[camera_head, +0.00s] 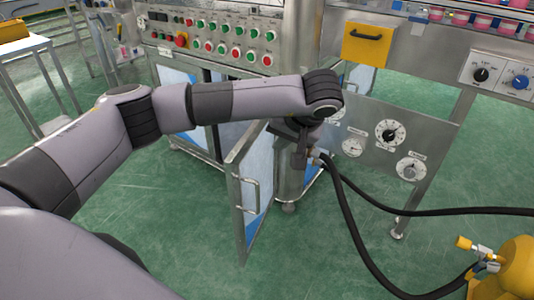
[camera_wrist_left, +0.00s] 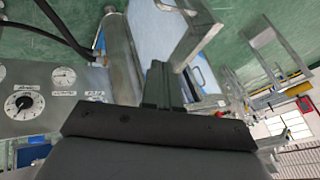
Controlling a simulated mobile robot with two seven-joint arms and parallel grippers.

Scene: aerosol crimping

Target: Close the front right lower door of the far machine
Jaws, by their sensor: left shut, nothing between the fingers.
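The lower door (camera_head: 235,205) of the machine is swung open toward me, a metal frame with a pale blue panel and a bar handle (camera_head: 256,196). My left gripper (camera_head: 302,158) points down just right of the door's top, beside the machine's round steel column. It is shut with nothing in it. My left forearm hides part of the cabinet opening. My right gripper is not in view.
A control panel (camera_head: 222,40) with green and red buttons is above the cabinet. A gauge plate (camera_head: 375,140) is right of the gripper. Black hoses (camera_head: 352,225) run to a yellow tank (camera_head: 515,270) at lower right. Green floor is open in front of the door.

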